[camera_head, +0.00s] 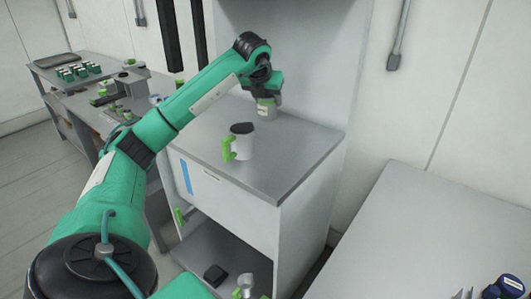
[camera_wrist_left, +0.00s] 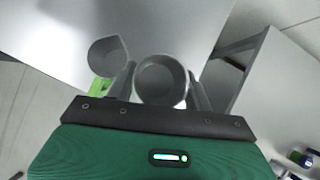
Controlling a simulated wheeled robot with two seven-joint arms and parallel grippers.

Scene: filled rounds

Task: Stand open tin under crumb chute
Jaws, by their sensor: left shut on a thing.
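My left gripper (camera_head: 267,99) reaches over the far part of the grey cabinet top (camera_head: 205,151). It is shut on a small pale tin (camera_head: 265,110). In the left wrist view the tin (camera_wrist_left: 162,80) sits between the two fingers (camera_wrist_left: 161,92), with its open round mouth showing and grey inside. From the head view I cannot tell whether its base touches the top. A white jug (camera_head: 242,146) with a green handle and dark inside stands nearer on the same top; its spouted rim (camera_wrist_left: 108,57) shows beside the tin. I cannot make out a crumb chute. My right gripper is not in view.
A pale back panel (camera_head: 285,55) rises behind the cabinet top. A lower shelf holds a black block (camera_head: 215,275) and a small metal item (camera_head: 245,284). A side bench (camera_head: 85,95) at left carries several green-marked items. A grey table (camera_head: 420,235) stands at right.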

